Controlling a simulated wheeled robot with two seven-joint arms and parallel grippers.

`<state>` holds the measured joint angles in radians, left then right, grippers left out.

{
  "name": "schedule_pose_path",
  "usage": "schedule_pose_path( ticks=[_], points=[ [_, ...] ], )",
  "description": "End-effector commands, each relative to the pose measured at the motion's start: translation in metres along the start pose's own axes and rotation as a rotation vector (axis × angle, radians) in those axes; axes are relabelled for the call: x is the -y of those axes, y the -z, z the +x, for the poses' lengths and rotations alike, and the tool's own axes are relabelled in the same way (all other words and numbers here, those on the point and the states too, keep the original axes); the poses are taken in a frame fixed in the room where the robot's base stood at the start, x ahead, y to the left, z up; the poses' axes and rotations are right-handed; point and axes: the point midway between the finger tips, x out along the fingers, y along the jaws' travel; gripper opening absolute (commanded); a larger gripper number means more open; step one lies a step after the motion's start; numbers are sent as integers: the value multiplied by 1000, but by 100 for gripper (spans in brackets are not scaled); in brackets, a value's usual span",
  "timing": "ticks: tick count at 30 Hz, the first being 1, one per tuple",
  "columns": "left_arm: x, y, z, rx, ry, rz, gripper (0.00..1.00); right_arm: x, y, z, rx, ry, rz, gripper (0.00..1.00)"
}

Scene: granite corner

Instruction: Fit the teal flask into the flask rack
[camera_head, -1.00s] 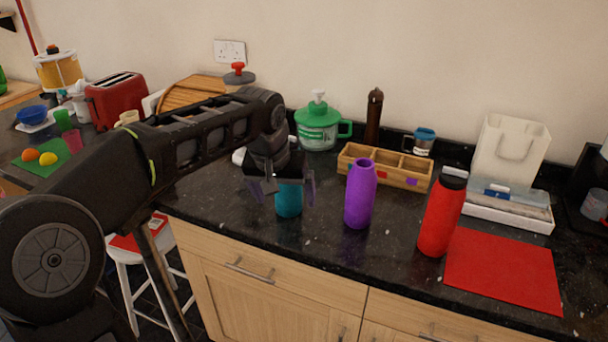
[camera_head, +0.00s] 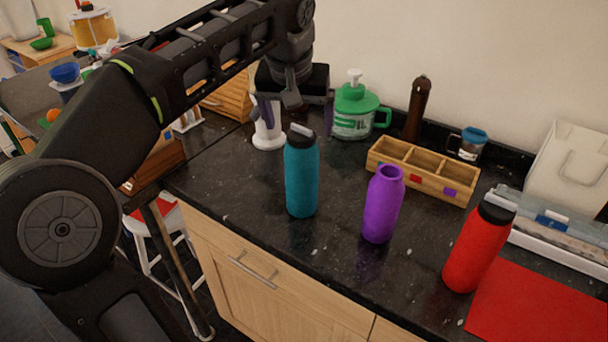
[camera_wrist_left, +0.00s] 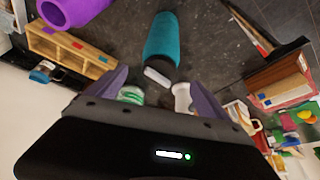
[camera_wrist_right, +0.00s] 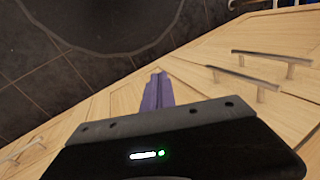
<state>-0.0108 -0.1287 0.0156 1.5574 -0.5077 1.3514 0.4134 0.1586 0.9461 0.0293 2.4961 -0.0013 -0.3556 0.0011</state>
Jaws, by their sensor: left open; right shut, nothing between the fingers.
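The teal flask (camera_head: 301,178) with a black cap stands upright on the dark counter, and it also shows in the left wrist view (camera_wrist_left: 162,38). The wooden flask rack (camera_head: 412,176) stands to its right, further back, with three empty compartments. My left gripper (camera_head: 298,108) is open and empty, above and behind the flask. In its wrist view, the flask's cap lies just beyond the gap between the fingers. My right gripper (camera_wrist_right: 157,92) is shut and empty, low by the cabinet fronts.
A purple flask (camera_head: 382,205) stands between the teal flask and a red flask (camera_head: 476,247). A red mat (camera_head: 540,310) lies at the right. A green-lidded jug (camera_head: 355,110) and a brown pepper mill (camera_head: 417,108) stand behind. The counter's front edge is close to the flasks.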

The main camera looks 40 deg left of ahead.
Motion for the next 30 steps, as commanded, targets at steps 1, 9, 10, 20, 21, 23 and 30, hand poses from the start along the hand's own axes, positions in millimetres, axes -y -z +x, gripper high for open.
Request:
schedule_pose_path(
  ticks=[1,9,10,20,21,23,30],
  points=[
    [0,0,4,2,1,0,90,0,0,0,0,0,0,0],
    [0,0,26,1,0,0,90,0,0,0,-1,0,0,0],
    [0,0,26,1,0,0,90,0,0,0,-1,0,0,0],
    [0,0,32,3,1,0,90,0,0,-1,-1,0,0,0],
    [-1,0,37,4,1,0,90,1,0,-2,-1,0,0,0],
    [-1,0,45,5,2,0,90,1,0,-4,-1,0,0,0],
    [-2,0,76,2,0,1,90,2,0,-6,0,0,0,0]
  ],
)
